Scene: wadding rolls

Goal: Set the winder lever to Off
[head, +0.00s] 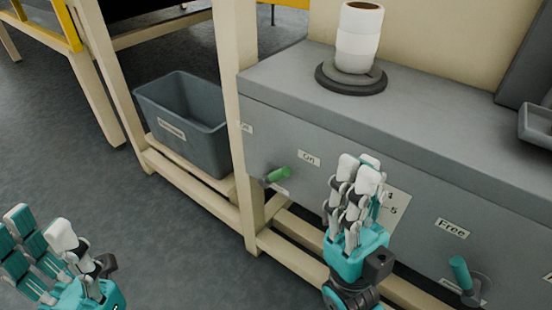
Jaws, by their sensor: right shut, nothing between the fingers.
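A lever with a green handle (279,174) sticks out from the front of the grey cabinet (290,125). An "On" label (308,158) is just above and to the right of it. A smaller label below the handle is partly hidden, and I cannot read it. My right gripper (358,172) is shut and empty, fingers up, in front of the cabinet to the right of the green lever and apart from it in the picture. My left gripper (42,225) is at the lower left, open and empty, away from the cabinet.
A second lever, teal (460,273), sits below a "Free" label (453,228) at the lower right. A white roll (358,40) stands on a dark round plate on the cabinet. A beige post (236,100) and a grey bin (185,120) are left of the lever.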

